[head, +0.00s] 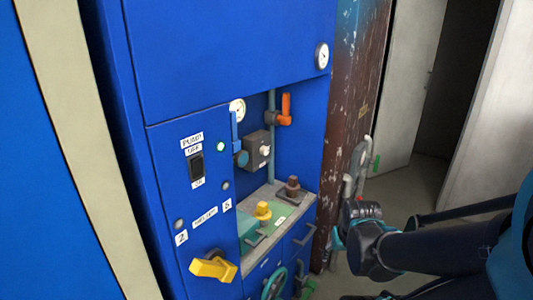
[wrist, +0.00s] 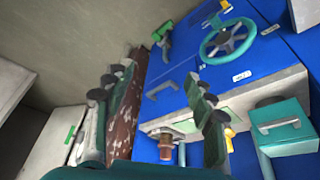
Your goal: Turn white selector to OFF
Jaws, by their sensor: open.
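The white selector (head: 264,150) is a small knob on the face of a grey box (head: 256,149) inside the recess of the blue cabinet. Its pointer setting is too small to read. I cannot make it out in the wrist view. My gripper (head: 358,167) is outside the cabinet, to the right of the recess and apart from the selector. In the wrist view my gripper (wrist: 158,84) shows two spread fingers with nothing between them.
A blue valve handle (head: 236,134) and an orange one (head: 286,106) flank the box. A yellow knob (head: 263,209) and a brown knob (head: 292,186) stand on the ledge below. A yellow handle (head: 213,267) juts out lower left. The wrist view shows a green handwheel (wrist: 228,41).

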